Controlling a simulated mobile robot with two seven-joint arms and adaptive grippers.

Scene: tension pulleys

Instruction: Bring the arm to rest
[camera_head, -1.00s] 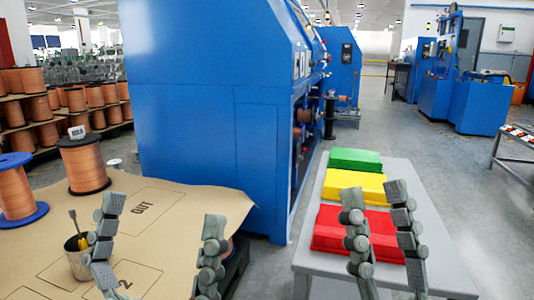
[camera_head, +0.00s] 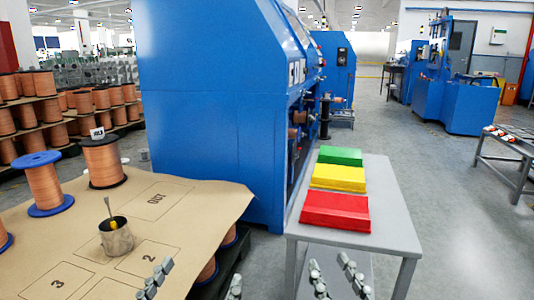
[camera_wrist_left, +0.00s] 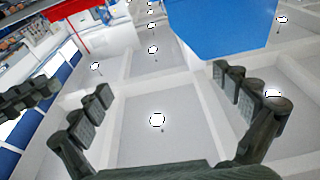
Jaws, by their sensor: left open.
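My left gripper (camera_head: 195,281) is at the bottom edge of the head view, in front of the brown-topped table (camera_head: 205,205). Its two fingers are spread apart, and its lower part is cut off. In the left wrist view my left gripper (camera_wrist_left: 168,100) shows spread fingers with nothing between them; a pale ceiling with lamps lies behind. My right gripper (camera_head: 336,276) is at the bottom edge, in front of the grey table (camera_head: 385,225). Its fingers stand apart and I see nothing between them.
Red (camera_head: 336,212), yellow (camera_head: 338,178) and green (camera_head: 340,156) bins lie on the grey table. A metal cup (camera_head: 115,238), a black-flanged copper spool (camera_head: 104,162) and a blue-flanged spool (camera_head: 43,182) stand on the brown top. A large blue machine (camera_head: 205,130) stands behind.

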